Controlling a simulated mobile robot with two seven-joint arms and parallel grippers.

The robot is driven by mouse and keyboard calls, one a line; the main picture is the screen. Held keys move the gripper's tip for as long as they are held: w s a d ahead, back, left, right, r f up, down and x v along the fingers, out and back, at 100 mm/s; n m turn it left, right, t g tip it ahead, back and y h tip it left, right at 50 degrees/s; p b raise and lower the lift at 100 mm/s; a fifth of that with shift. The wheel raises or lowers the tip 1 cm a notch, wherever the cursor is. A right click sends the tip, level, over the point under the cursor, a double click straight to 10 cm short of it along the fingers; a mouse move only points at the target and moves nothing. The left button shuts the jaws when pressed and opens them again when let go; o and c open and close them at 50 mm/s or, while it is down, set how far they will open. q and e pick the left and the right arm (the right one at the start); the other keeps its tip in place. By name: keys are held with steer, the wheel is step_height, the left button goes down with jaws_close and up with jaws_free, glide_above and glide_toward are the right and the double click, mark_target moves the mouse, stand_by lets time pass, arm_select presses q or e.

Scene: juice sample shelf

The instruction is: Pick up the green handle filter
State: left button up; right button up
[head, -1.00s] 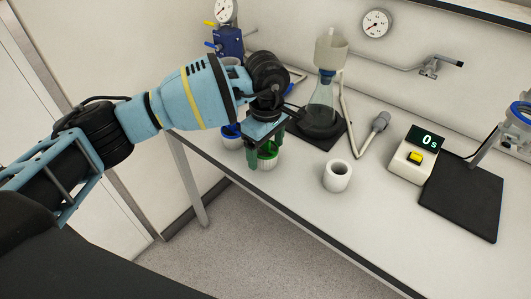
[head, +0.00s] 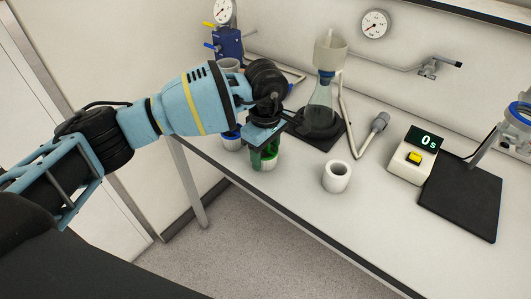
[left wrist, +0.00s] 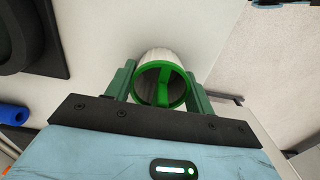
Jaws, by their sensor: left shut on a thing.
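The green handle filter is a white ribbed cup with a green rim and a green bar across its top. In the head view the filter (head: 267,165) is near the front left edge of the bench, partly hidden by my gripper. My left gripper (head: 263,156) points down over it and is shut on it. In the left wrist view the filter (left wrist: 161,65) sits between the two green fingers of the gripper (left wrist: 160,90). I cannot tell whether its base touches the bench. My right gripper is not in view.
A blue-rimmed cup (head: 230,140) stands close left of the filter. A plain white cup (head: 337,177) stands to the right. Behind are a flask (head: 320,108) with a funnel on a black pad and a hose. A timer (head: 413,157) and black stand base (head: 463,203) are at right.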

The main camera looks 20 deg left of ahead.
mark_target(266, 152)
arm_select(q)
steer(key=shift+r, duration=0.15)
steer(key=shift+r, duration=0.2)
steer(key=r, duration=0.2)
steer(key=shift+s+d+r, duration=0.2)
steer(key=shift+s+r, duration=0.2)
steer(key=s+d, duration=0.3)
steer(key=s, duration=0.4)
steer(key=s+d+r+b, duration=0.1)
steer(key=s+d, duration=0.2)
steer(key=s, duration=0.4)
steer(key=shift+r, duration=0.2)
steer(key=shift+a, duration=0.1)
steer(key=s+a+f+m, duration=0.2)
steer(key=a+f+m, duration=0.2)
steer(key=a+m, duration=0.8)
steer(key=shift+f+m, duration=0.15)
steer(key=shift+m, duration=0.85)
steer(key=shift+w, duration=0.15)
